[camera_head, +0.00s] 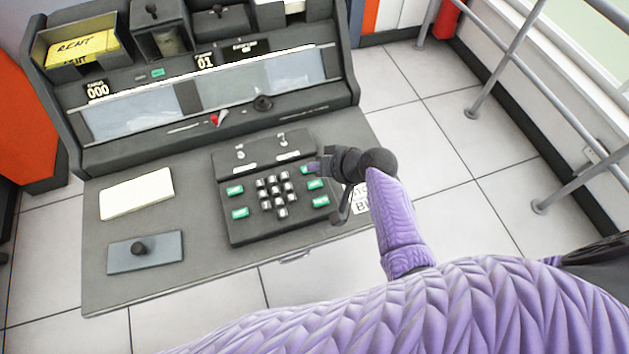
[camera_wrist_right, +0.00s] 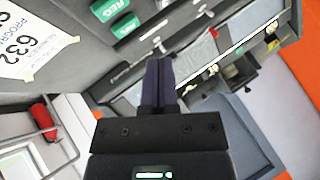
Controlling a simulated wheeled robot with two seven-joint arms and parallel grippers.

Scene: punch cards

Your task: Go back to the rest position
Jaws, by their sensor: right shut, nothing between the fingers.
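My right gripper (camera_head: 318,166) is over the right side of the keypad unit (camera_head: 236,208), close to its upper right green key. In the right wrist view my right gripper (camera_wrist_right: 158,62) has its two dark fingers together with nothing between them. My purple-sleeved right arm reaches in from the lower right of the head view. Whether the fingertips touch the key or hover above it cannot be told. My left gripper and left arm are not in view.
Behind is a sloped console with glass windows (camera_head: 255,83) and a yellow RENT box (camera_head: 82,50). Metal railings (camera_head: 508,58) stand right; the tiled floor (camera_head: 415,110) between is clear.

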